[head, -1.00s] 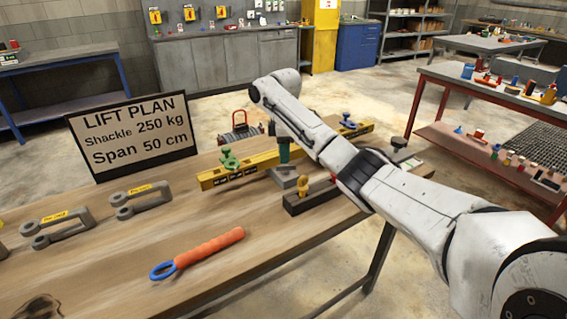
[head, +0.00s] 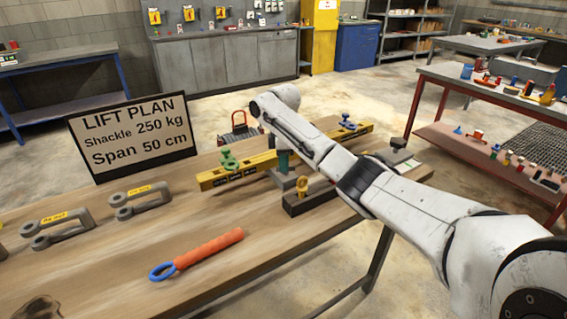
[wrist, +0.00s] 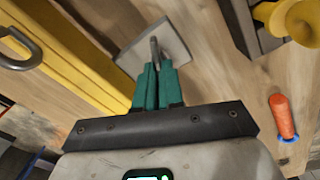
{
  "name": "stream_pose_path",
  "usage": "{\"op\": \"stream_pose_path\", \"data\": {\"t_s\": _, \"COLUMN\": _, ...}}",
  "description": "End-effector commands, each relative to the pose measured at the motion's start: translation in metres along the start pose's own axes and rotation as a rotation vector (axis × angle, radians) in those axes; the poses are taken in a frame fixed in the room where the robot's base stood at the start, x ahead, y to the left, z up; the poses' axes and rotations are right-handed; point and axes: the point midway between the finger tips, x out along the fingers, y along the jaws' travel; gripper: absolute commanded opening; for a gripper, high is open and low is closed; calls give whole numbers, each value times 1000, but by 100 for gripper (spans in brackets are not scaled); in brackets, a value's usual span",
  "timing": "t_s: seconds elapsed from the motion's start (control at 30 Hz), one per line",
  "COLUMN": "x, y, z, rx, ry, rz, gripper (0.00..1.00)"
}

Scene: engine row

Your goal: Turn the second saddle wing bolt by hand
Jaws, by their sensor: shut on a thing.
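A yellow beam (head: 252,168) lies on the wooden bench, with a green winged fitting (head: 229,160) at its left and a blue one (head: 347,122) at its right. My gripper (head: 283,163) points down in front of the beam, over a grey block (head: 281,181). In the wrist view my green fingers (wrist: 156,80) are shut on a thin grey upright piece (wrist: 155,47) above a square grey plate (wrist: 172,45). I cannot tell how the piece joins the plate. The fingers hide its lower part. A yellow knob (wrist: 298,18) stands to the right, apart from the fingers.
A dark block (head: 310,197) with a yellow knob (head: 302,184) stands close to the right. An orange-handled tool (head: 205,250) lies on the bench (head: 110,270). Grey shackles (head: 138,203) and the lift plan sign (head: 132,137) are at the left. The front middle is largely free.

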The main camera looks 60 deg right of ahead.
Motion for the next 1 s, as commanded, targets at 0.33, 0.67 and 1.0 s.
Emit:
{"op": "stream_pose_path", "data": {"t_s": 0.33, "x": 0, "y": 0, "z": 0, "rx": 2, "ry": 0, "rz": 0, "gripper": 0}}
{"op": "stream_pose_path", "data": {"t_s": 0.67, "x": -3, "y": 0, "z": -1, "rx": 107, "ry": 2, "rz": -2, "gripper": 0}}
{"op": "stream_pose_path", "data": {"t_s": 1.0, "x": -4, "y": 2, "z": -1, "rx": 393, "ry": 2, "rz": -4, "gripper": 0}}
